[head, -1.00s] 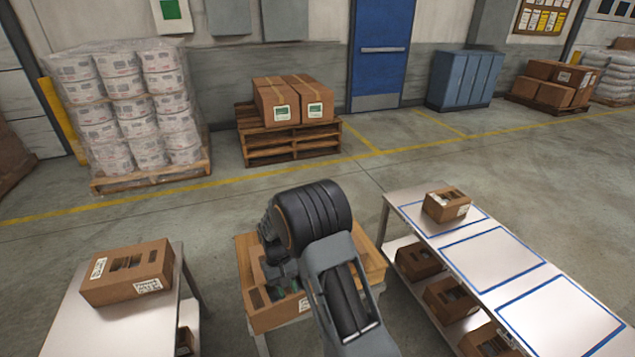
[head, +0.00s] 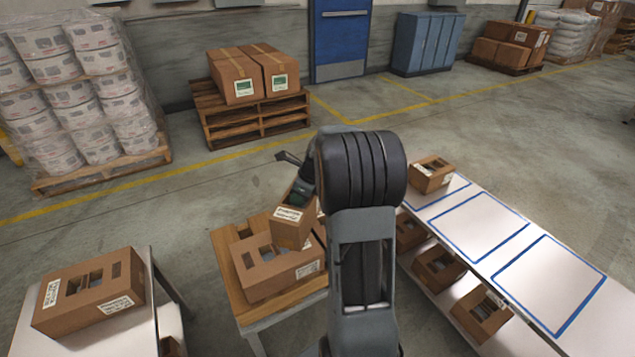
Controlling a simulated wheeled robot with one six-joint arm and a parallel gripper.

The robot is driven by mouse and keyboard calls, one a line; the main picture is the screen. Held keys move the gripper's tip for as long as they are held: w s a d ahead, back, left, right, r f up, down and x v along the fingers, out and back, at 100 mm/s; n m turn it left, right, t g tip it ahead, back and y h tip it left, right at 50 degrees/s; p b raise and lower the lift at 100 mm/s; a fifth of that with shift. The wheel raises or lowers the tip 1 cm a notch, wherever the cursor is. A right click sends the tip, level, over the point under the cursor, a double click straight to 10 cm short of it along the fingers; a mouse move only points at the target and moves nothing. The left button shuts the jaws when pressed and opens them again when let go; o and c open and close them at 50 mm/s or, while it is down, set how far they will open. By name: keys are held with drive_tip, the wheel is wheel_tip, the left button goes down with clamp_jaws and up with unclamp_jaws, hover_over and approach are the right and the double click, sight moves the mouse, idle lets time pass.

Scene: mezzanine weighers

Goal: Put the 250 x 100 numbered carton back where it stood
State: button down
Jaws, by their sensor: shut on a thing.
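My gripper (head: 300,197) is shut on a small brown carton (head: 290,230) with a white label. It holds the carton, slightly tilted, over the wooden-topped middle table (head: 232,285). A larger open-topped carton (head: 270,272) sits on that table, below and partly behind the held one. I cannot tell whether the two touch. The label print is too small to read, so the size and number are unclear. My arm hides part of the fingers and the table's right side.
The white right-hand table (head: 480,240) has blue outlined rectangles. A small carton (head: 431,174) stands in the far one; the two nearer rectangles are empty. Several cartons sit on its lower shelf. A large carton (head: 90,290) stands on the left table (head: 120,335).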

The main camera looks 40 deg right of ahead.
drive_tip(key=d+r+m+h, duration=0.1)
drive_tip(key=m, duration=0.1)
drive_tip(key=d+r+m+h, duration=0.1)
drive_tip(key=d+m, duration=0.1)
drive_tip(key=m, duration=0.1)
drive_tip(key=s+d+r+m+h, duration=0.1)
drive_tip(key=d+m, duration=0.1)
drive_tip(key=shift+d+r+m+t+b, duration=0.1)
drive_tip(key=shift+r+m+t+b, duration=0.2)
drive_tip(key=shift+r+t, duration=0.1)
drive_tip(key=shift+d+m, duration=0.15)
drive_tip(key=shift+m, duration=0.15)
drive_tip(key=shift+s+d, duration=0.1)
drive_tip(key=shift+d, duration=0.05)
drive_tip(key=shift+f+b, duration=1.4)
drive_tip(key=shift+b, duration=0.1)
drive_tip(key=shift+f, duration=0.25)
drive_tip(key=shift+f+b, duration=0.4)
drive_tip(key=shift+f, duration=0.2)
drive_tip(key=shift+f, duration=0.1)
wheel_tip(320, 180, down, 11)
drive_tip(key=b, duration=0.6)
drive_tip(key=shift+f, duration=0.15)
drive_tip(key=shift+f+b, duration=0.25)
drive_tip(key=shift+b, duration=0.05)
